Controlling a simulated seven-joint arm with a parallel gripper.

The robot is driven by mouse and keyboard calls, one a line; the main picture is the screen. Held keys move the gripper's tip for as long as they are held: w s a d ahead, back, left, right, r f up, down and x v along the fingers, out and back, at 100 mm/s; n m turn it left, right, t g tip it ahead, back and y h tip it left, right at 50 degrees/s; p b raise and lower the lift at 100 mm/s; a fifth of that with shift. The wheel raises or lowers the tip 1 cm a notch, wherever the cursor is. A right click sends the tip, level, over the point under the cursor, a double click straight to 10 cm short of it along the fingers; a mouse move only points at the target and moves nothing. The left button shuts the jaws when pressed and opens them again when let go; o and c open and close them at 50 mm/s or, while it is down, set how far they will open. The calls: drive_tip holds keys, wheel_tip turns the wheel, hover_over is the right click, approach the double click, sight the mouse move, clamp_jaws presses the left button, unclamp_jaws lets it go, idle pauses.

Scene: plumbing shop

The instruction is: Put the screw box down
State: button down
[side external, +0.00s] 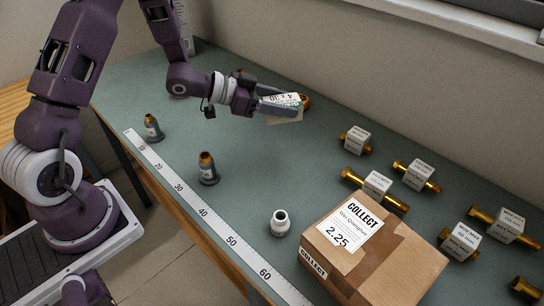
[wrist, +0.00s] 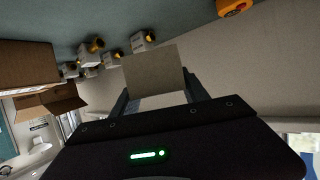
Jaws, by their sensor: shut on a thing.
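The screw box (side external: 287,101) is a small pale carton with a label reading "4 x 30" and a green patch. My gripper (side external: 284,106) is shut on it and holds it tilted, over the back part of the green bench. In the wrist view the box (wrist: 155,72) shows as a plain tan face between the fingers of my gripper (wrist: 158,100). Whether the box touches the bench cannot be told, though it seems to be in the air. A brass fitting (side external: 306,103) shows partly behind the box and fingers.
A cardboard parcel (side external: 408,250) marked COLLECT stands at the front right of the bench (side external: 250,165). Several brass fittings with white tags, such as one (side external: 357,140), lie at the right. The bench middle is clear.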

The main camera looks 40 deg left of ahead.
sight(266, 116)
drive_tip(key=s+m, duration=0.1)
drive_tip(key=s+f+g+h, duration=0.1)
drive_tip(key=s+f+m+g+h, duration=0.1)
drive_tip(key=s, duration=0.1)
drive_tip(key=shift+d+m, duration=0.3)
wheel_tip(266, 116, down, 9)
drive_tip(key=shift+r, duration=0.1)
drive_tip(key=shift+f, duration=0.2)
drive_tip(key=c, duration=0.6)
unclamp_jaws()
